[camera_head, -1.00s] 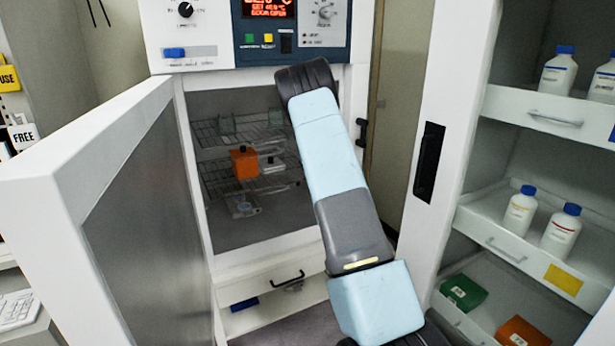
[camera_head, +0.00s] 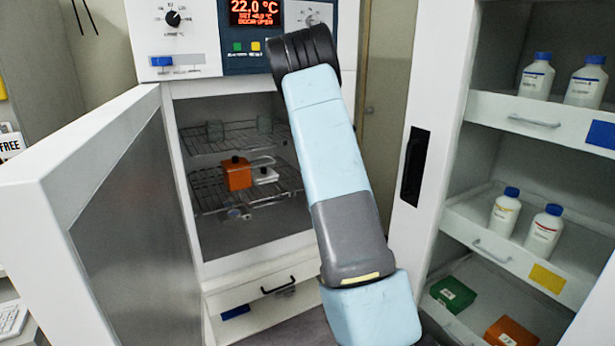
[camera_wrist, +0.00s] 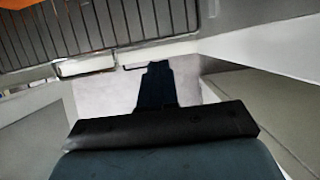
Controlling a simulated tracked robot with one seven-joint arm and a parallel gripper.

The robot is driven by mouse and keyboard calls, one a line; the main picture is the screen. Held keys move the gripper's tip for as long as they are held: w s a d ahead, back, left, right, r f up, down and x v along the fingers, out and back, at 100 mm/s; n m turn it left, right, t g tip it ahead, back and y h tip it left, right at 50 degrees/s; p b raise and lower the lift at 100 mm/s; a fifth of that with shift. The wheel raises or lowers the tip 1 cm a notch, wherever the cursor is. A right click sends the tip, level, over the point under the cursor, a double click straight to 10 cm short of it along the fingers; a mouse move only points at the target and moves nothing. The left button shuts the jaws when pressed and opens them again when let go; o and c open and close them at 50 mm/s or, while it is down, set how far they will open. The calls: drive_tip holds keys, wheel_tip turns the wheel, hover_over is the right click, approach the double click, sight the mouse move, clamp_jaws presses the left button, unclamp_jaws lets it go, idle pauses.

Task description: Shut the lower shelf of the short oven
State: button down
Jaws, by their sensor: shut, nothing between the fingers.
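The short oven (camera_head: 188,85) is a white cabinet with a lit display, its door (camera_head: 35,165) swung open to the left. Inside are an upper wire shelf (camera_head: 200,142) and a lower wire shelf (camera_head: 207,195). An orange block with a dark knob (camera_head: 236,174) and a small white item (camera_head: 265,175) are on the lower shelf. I cannot tell how far that shelf is slid out; my arm hides its right side. My gripper (camera_wrist: 156,72) is shut and empty in the wrist view, below a wire shelf (camera_wrist: 75,35). It is hidden in the head view.
A drawer with a black handle (camera_head: 278,286) is under the oven chamber. On the right, an open white cabinet (camera_head: 435,110) holds bottles, with green (camera_head: 453,292) and orange (camera_head: 512,331) boxes at the bottom. The open door bounds the left side.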

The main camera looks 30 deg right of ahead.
drive_tip(key=s+d, duration=0.4)
drive_tip(key=s, duration=0.1)
drive_tip(key=w+f, duration=0.7)
drive_tip(key=f, duration=0.2)
drive_tip(key=shift+w+d, duration=0.2)
drive_tip(key=shift+f, duration=0.1)
